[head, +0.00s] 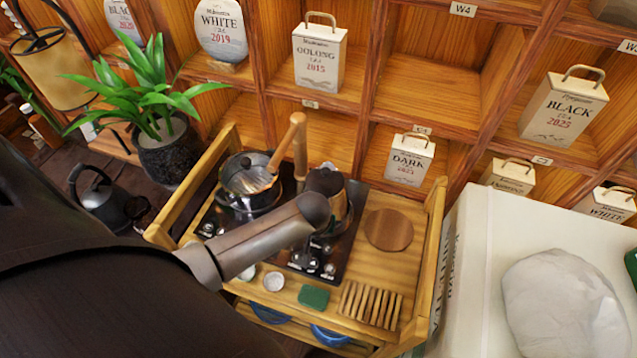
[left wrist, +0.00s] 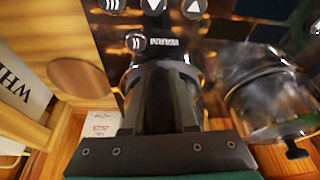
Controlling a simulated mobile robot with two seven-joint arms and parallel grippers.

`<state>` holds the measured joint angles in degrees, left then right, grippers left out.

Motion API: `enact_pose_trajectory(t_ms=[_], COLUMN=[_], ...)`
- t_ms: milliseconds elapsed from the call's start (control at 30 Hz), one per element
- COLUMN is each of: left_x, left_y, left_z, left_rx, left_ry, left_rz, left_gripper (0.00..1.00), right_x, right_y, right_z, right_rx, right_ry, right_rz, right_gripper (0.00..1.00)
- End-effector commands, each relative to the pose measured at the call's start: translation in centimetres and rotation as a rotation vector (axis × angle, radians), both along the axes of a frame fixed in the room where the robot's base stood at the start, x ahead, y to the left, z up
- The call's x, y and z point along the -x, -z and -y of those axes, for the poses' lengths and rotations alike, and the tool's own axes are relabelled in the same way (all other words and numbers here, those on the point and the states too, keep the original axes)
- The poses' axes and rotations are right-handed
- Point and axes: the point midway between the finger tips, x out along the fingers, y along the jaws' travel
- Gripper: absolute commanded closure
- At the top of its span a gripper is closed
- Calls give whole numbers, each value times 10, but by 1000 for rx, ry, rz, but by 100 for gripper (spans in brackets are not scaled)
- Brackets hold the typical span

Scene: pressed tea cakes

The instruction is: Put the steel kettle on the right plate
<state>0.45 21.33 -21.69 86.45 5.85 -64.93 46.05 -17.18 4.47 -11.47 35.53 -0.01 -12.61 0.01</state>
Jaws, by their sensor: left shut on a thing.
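My left arm reaches in from the left in the head view, over the stove (head: 208,229). The left gripper (head: 325,183) is over the stove's right plate and hides most of it. In the left wrist view the gripper (left wrist: 165,105) is shut on what appears to be the steel kettle; a shiny curved edge (left wrist: 131,78) shows beside the fingers. Most of the kettle is hidden, and I cannot tell whether its base touches the plate. A pot with a glass lid (head: 247,180) stands on the left plate; it also shows in the wrist view (left wrist: 272,105). My right gripper is not in view.
A round wooden board (head: 389,229) lies right of the stove on the wooden cart (head: 437,225). A slatted wooden rack (head: 370,304), a green block (head: 313,297) and small white cups (head: 273,281) are at its front. A black kettle (head: 100,200) stands at the left.

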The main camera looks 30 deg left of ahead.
Motion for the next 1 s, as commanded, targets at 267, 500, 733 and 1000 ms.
enact_pose_trajectory(t_ms=[267,500,733,1000], left_x=[-4,-4,-4,-4], left_y=[-4,-3,-3,1], left_z=[0,0,0,0], left_rx=[0,0,0,0], left_ry=[0,1,1,1], left_rz=[10,11,11,10], left_gripper=[100,100,100,100], right_x=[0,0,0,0], right_y=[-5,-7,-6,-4], right_z=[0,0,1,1], right_rx=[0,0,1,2], right_ry=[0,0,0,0], right_rz=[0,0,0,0], right_gripper=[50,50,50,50])
